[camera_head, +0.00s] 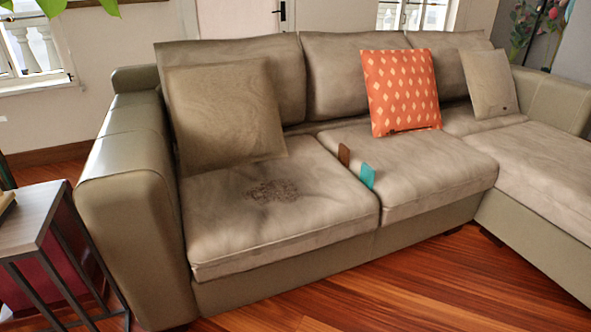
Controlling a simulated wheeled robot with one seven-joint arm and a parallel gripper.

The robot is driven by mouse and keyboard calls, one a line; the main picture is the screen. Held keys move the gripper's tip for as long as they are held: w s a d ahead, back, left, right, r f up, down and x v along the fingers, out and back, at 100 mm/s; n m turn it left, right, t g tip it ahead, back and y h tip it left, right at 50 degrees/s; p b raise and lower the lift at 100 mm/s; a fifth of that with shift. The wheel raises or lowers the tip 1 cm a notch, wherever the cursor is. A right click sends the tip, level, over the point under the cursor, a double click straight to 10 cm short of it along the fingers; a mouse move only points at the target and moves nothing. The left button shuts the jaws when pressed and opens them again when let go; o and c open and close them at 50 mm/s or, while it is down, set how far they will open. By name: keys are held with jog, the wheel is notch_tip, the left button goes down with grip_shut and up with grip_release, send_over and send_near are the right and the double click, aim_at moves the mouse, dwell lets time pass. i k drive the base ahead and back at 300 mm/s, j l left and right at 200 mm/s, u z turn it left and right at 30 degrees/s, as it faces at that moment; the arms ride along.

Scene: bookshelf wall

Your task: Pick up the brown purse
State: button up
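A small flat brown object (344,154), which may be the brown purse, stands upright near the gap between the left and middle seat cushions of the sofa. A small teal object (367,174) stands upright just in front of it and to its right, at the same gap. Both are small in the picture, so their details cannot be made out. The lower part of each seems sunk in the gap. My gripper is not in view.
The grey-brown sofa (281,275) has a thick left armrest (135,220). An orange patterned pillow (403,90) and beige pillows (225,115) lean on its back. A side table (38,210) stands at the left. The wooden floor (430,285) in front is clear.

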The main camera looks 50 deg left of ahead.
aim_at(344, 153)
jog(key=u, duration=1.5)
